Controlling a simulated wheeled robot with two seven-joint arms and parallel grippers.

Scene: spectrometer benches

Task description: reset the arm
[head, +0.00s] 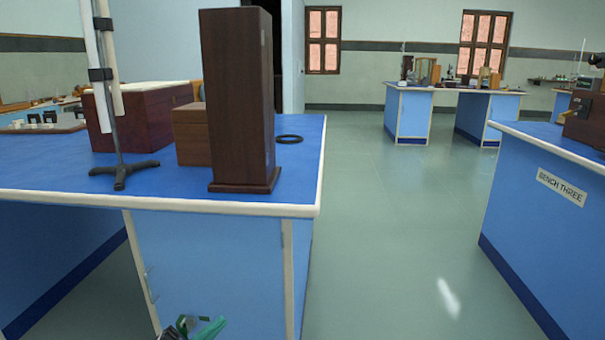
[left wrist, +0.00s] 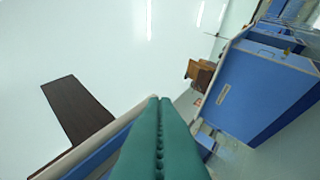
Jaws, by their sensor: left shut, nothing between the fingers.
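My left gripper (head: 198,328) shows at the bottom edge of the head view, low in front of the near blue bench (head: 215,260) and below its top. Only its tip area is in the picture. In the left wrist view the two green fingers of my left gripper (left wrist: 159,100) lie together, shut, with nothing between them. My right gripper is in neither view.
A tall dark wooden box (head: 238,100), a smaller wooden box (head: 192,135) and a black stand (head: 120,170) are on the near bench. Bench three (head: 540,215) stands at the right. Green floor (head: 400,250) between the benches is clear.

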